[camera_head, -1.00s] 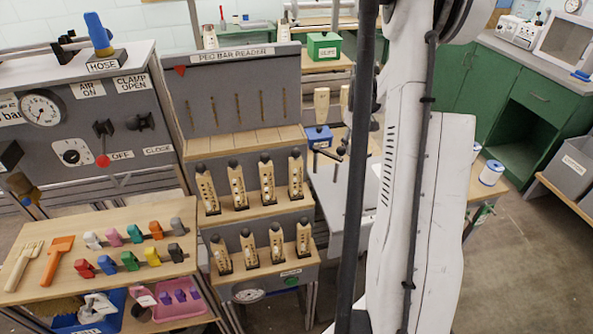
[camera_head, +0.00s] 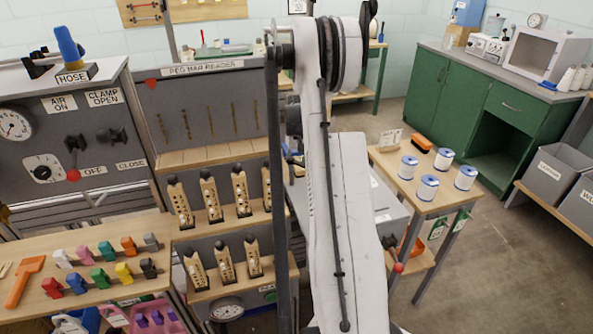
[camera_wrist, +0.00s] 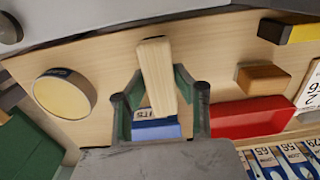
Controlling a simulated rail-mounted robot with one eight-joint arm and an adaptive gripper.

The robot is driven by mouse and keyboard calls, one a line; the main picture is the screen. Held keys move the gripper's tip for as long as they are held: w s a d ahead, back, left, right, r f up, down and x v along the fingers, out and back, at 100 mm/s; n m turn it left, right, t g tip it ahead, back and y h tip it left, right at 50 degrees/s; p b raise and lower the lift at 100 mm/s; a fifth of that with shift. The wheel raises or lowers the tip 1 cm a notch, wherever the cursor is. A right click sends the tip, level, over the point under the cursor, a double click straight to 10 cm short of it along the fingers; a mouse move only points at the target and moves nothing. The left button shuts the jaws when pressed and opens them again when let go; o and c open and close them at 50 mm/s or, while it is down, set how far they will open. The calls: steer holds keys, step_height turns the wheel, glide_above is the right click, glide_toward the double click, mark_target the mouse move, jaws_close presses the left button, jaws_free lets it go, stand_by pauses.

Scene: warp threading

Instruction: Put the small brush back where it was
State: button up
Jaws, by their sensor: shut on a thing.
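In the wrist view my gripper (camera_wrist: 159,88) has its two dark green fingers on either side of a pale wooden handle, which looks like the small brush (camera_wrist: 155,62). No bristles show. A blue thing with a partly hidden white label (camera_wrist: 156,130) lies behind the fingers, near the palm; I cannot tell whether the handle touches it. In the head view my white arm stands in front, and the gripper and held piece are not visible there.
The wrist view shows a wooden surface (camera_wrist: 95,55) with a round yellow-topped tin (camera_wrist: 65,92), a red box (camera_wrist: 252,118) and a wooden block (camera_wrist: 262,79). In the head view, white-and-blue spools (camera_head: 427,187) and an orange-topped brush (camera_head: 418,142) stand on a right-hand table.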

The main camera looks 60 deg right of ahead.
steer(key=shift+f, duration=1.1)
steer(key=shift+f, duration=0.15)
steer(key=o, duration=1.1)
step_height(320, 180, up, 12)
steer(key=shift+r, duration=0.15)
